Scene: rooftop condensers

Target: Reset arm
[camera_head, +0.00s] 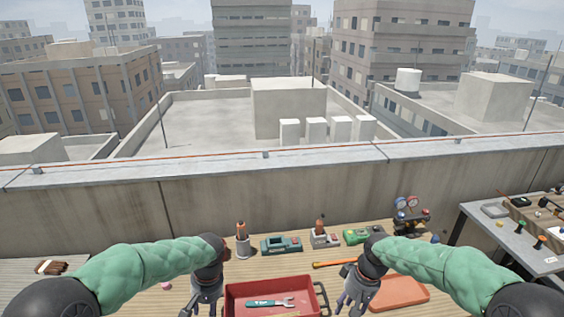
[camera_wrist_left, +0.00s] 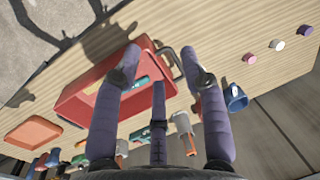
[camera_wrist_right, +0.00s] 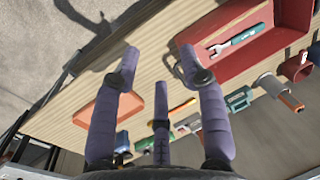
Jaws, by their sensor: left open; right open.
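My left gripper (camera_head: 207,296) hangs over the wooden table (camera_head: 190,250) at the left side of the red tray (camera_head: 318,291). Its fingers are spread and empty, as the left wrist view (camera_wrist_left: 165,70) also shows. My right gripper (camera_head: 352,298) hangs between the red tray and an orange-red flat tray (camera_head: 400,291). Its fingers are spread and empty in the right wrist view (camera_wrist_right: 160,75). A teal-handled wrench (camera_head: 270,303) lies inside the red tray.
Behind the tray stand a teal device (camera_head: 281,244), a grey tool (camera_head: 322,236), a green device (camera_head: 358,235) and a gauge set (camera_head: 408,214). An orange-handled tool (camera_head: 333,263) lies nearer. A brush (camera_head: 50,267) is far left. A grey side table (camera_head: 515,240) stands right, and a parapet (camera_head: 120,205) behind.

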